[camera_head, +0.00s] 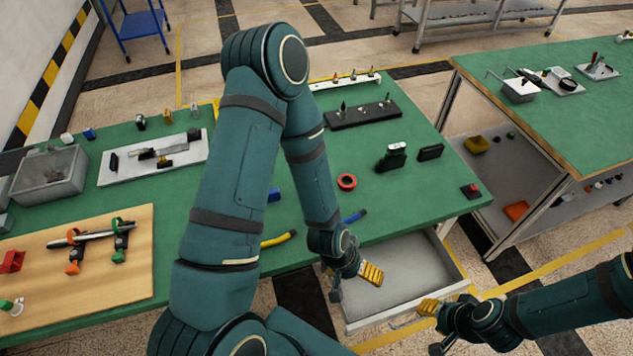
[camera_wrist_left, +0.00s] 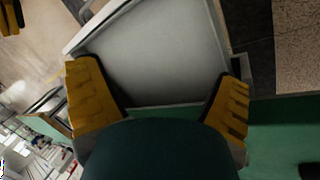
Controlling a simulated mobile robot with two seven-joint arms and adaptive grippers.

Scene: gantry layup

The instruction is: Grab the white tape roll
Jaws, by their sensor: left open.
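I cannot make out a white tape roll in either view. A red ring-shaped roll (camera_head: 347,182) lies flat on the green bench (camera_head: 330,222), with a dark centre. My left gripper (camera_head: 354,280) is open above the left part of the pulled-out drawer (camera_head: 405,270). In the left wrist view its two yellow fingers stand wide apart (camera_wrist_left: 160,95), with only the bare grey drawer floor (camera_wrist_left: 155,50) between them. My right gripper (camera_head: 446,303) is by the drawer's front right corner, its yellow fingers apart and nothing seen between them. My left arm hides part of the bench.
A blue-handled tool (camera_head: 353,216) and a yellow-handled tool (camera_head: 279,238) lie near the bench's front edge. Black blocks (camera_head: 430,152) and a red-button box (camera_head: 470,191) stand on the right. A grey bin (camera_head: 50,178) stands far left. A second bench (camera_head: 545,115) is across a gap.

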